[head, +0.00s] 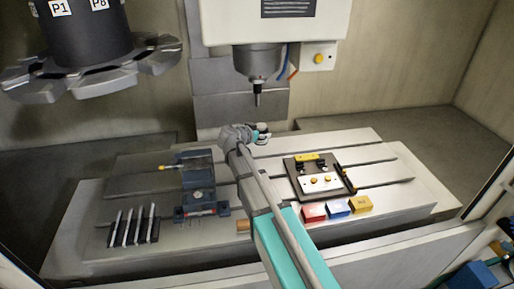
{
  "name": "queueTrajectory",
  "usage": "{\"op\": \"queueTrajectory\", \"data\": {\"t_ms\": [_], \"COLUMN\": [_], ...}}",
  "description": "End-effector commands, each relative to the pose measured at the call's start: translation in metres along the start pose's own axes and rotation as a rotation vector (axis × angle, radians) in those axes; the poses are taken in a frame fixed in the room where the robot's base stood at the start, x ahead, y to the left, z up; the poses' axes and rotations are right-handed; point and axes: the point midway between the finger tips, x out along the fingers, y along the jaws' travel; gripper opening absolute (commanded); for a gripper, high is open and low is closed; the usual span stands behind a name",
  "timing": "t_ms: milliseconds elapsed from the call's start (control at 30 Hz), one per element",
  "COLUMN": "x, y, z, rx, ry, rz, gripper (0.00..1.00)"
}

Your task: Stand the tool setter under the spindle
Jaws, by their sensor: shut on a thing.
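The tool setter (263,129) is a small round piece with a pale top and a dark band, at the middle of the machine table. My gripper (251,135) reaches it from the left and is shut on it; the fingers are small and partly hidden. The setter looks upright. The spindle (257,61) hangs above, with a dark tool (258,92) pointing down. In the picture the setter is below the tool tip with a gap between. I cannot tell whether the setter touches the table (345,150).
A blue-grey vise (197,178) stands left of my arm, with black slotted bars (133,226) in front of it. A dark fixture plate (340,184) lies right. Red (313,213), blue (337,207) and yellow (360,204) blocks sit at the front. A tool carousel (90,65) hangs upper left.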

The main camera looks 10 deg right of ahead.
Motion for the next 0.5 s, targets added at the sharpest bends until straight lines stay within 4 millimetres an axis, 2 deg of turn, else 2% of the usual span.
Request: {"op": "queueTrajectory", "data": {"t_ms": [33,200,500], "x": [0.006,0.016,0.021], "y": [-0.005,-0.015,-0.021], "z": [0.007,0.017,0.022], "rx": [-0.001,-0.001,-0.001], "ry": [0.002,0.002,0.002], "rz": [0.000,0.000,0.000], "gripper": [0.20,0.20,0.20]}}
